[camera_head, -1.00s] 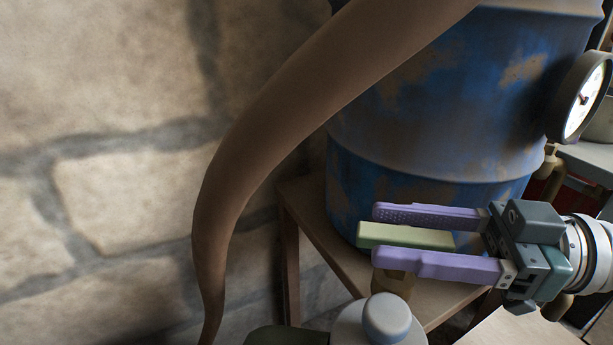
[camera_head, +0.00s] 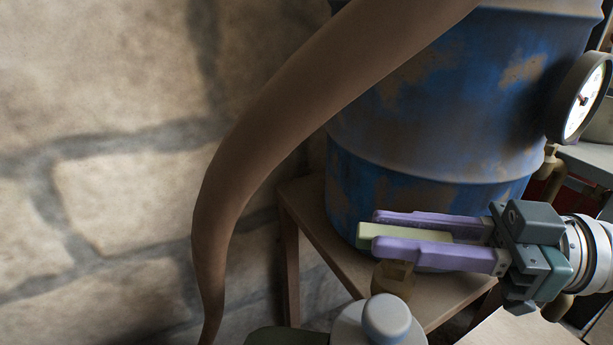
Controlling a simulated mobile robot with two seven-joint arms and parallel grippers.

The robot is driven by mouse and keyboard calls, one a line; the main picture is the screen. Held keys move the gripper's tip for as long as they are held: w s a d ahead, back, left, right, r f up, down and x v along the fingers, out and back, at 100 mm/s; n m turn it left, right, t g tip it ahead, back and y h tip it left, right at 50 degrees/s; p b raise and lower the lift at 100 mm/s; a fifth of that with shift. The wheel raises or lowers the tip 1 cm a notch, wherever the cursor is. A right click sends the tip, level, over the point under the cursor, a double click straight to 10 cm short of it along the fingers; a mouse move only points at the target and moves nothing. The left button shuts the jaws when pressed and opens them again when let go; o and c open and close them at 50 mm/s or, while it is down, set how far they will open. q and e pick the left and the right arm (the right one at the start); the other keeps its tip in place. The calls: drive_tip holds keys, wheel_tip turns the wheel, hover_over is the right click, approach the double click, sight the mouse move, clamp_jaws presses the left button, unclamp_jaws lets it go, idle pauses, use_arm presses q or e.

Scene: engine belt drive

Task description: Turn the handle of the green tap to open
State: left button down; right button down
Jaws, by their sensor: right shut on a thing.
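The green tap's handle (camera_head: 367,233) is a pale green bar on top of a brass-brown tap body (camera_head: 393,279), in front of the blue barrel. My right gripper (camera_head: 376,231) comes in from the right with its two purple fingers on either side of the handle, shut on it. The handle's left end sticks out past the fingertips, and much of the rest is hidden behind the nearer finger. The handle points left in the picture. My left gripper is not in view.
A rusty blue barrel (camera_head: 430,120) stands on a wooden stand (camera_head: 318,225) behind the tap. A thick brown hose (camera_head: 262,140) curves down in front of the stone wall (camera_head: 110,90). A round gauge (camera_head: 584,98) is at the right. A grey rounded part (camera_head: 386,316) is below the tap.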

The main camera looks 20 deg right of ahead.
drive_tip(key=n+g+b, duration=0.1)
drive_tip(key=n+g+y+b, duration=0.1)
drive_tip(key=b, duration=0.1)
drive_tip(key=shift+w+f+g+y, duration=0.1)
drive_tip(key=shift+f+g+y, duration=0.2)
drive_tip(key=shift+g, duration=0.1)
drive_tip(key=shift+n+g+b, duration=0.35)
drive_tip(key=shift+n+g, duration=0.05)
drive_tip(key=shift+r+g+y, duration=0.25)
drive_tip(key=shift+g+y, duration=0.05)
drive_tip(key=shift+g, duration=0.2)
drive_tip(key=c, duration=0.7)
unclamp_jaws()
